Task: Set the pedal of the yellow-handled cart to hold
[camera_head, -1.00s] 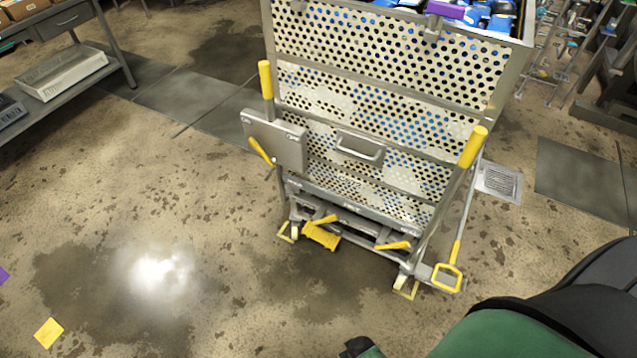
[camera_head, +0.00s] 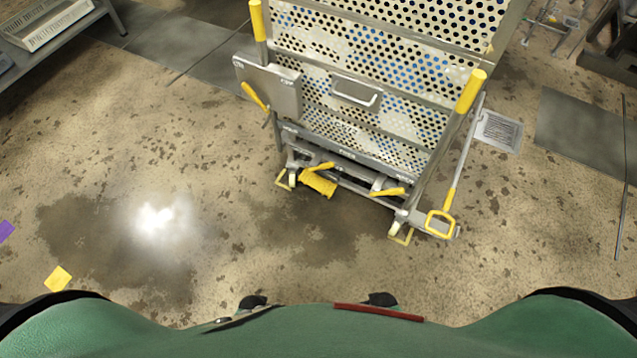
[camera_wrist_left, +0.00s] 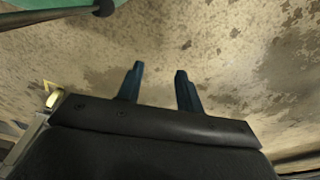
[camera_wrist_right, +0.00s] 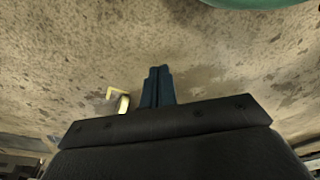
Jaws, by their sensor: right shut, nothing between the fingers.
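The cart with yellow handles (camera_head: 471,91) stands right of centre in the head view, with perforated metal panels. Low on its near side are a wide yellow pedal (camera_head: 318,182), tilted down, and two small yellow levers, one above it (camera_head: 321,167) and one further right (camera_head: 388,192). I cannot read any pedal marking. My left gripper (camera_wrist_left: 158,88) is open and empty over bare floor in the left wrist view. My right gripper (camera_wrist_right: 157,88) is shut and empty in the right wrist view. A yellow-framed caster shows beside it (camera_wrist_right: 121,103). Neither gripper touches the cart.
A yellow loop handle (camera_head: 440,224) on a rod sticks out at the cart's lower right. A grey box (camera_head: 270,88) with a yellow lever is on its left side. A floor drain (camera_head: 498,131) lies to the right.

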